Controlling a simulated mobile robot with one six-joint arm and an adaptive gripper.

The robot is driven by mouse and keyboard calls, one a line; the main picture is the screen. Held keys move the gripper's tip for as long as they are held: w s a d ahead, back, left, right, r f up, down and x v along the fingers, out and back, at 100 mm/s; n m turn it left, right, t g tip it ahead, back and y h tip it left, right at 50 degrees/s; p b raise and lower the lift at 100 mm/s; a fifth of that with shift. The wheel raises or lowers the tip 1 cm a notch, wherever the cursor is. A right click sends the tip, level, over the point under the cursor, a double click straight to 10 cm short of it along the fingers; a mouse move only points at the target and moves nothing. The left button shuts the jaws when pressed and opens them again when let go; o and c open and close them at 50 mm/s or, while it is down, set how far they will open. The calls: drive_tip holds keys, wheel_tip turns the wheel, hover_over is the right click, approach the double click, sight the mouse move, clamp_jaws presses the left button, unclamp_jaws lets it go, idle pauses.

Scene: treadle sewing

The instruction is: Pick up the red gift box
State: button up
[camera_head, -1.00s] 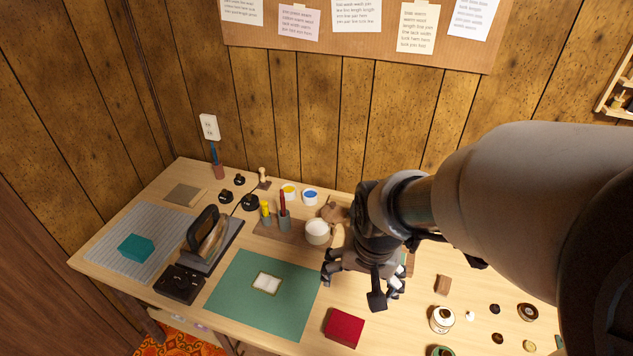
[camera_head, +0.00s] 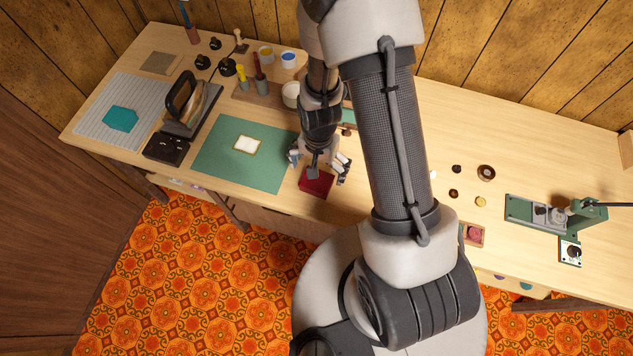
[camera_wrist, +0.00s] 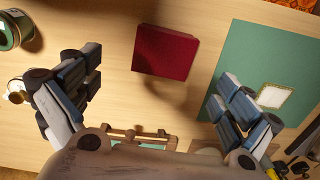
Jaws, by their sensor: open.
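The red gift box (camera_head: 316,182) lies on the table near its front edge, just right of the green mat. In the wrist view the red gift box (camera_wrist: 165,52) lies ahead of the fingertips, between their lines, and looks square and flat. My gripper (camera_head: 319,172) points down over the box, with a finger on each side of it in the head view. The gripper (camera_wrist: 158,80) is open and empty. It partly covers the back of the box in the head view. I cannot tell the exact height of the fingers above the table.
The green mat (camera_head: 225,168) with a small white framed piece (camera_head: 246,145) lies to the left. In the wrist view a green tin (camera_wrist: 14,32) stands near the left finger.

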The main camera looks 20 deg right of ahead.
sight(316, 181)
wheel_tip(316, 181, down, 4)
drive_tip(key=shift+f+b, duration=0.1)
drive_tip(key=shift+b, duration=0.3)
drive_tip(key=f, duration=0.1)
drive_tip(key=f+b, duration=0.1)
drive_tip(key=f, duration=0.3)
drive_tip(key=shift+w+a+b, duration=0.15)
drive_tip(key=shift+a+b, duration=0.1)
drive_tip(key=shift+b, duration=0.15)
drive_tip(key=shift+r, duration=0.1)
drive_tip(key=c, duration=1.2)
drive_tip(key=shift+o, duration=0.2)
